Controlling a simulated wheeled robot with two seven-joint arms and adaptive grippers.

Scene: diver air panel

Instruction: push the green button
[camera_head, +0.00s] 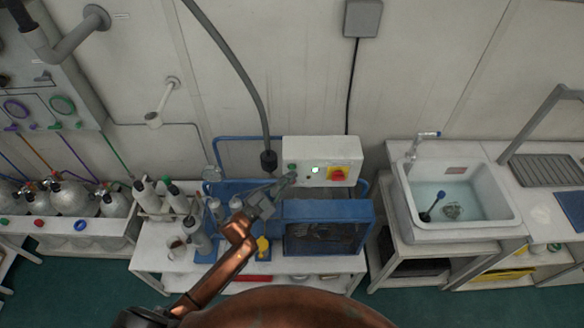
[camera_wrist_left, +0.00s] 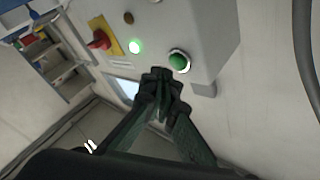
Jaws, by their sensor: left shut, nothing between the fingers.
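The green button (camera_head: 292,167) is on the left of the front face of a pale control box (camera_head: 320,150). In the left wrist view the button (camera_wrist_left: 179,62) is a green dome in a light ring, in plain sight. My left gripper (camera_head: 288,181) is shut and empty, its tips just below the button in the head view. In the left wrist view the closed fingertips (camera_wrist_left: 161,76) are right beside the button's ring; I cannot tell whether they touch it. My right gripper is not in view.
A lit green-white lamp (camera_head: 315,169) and a red rotary switch (camera_head: 338,174) on a yellow plate share the box face. A blue compressor (camera_head: 325,212) stands below it on a white table. A sink (camera_head: 458,195) is at the right, gas cylinders (camera_head: 70,198) at the left.

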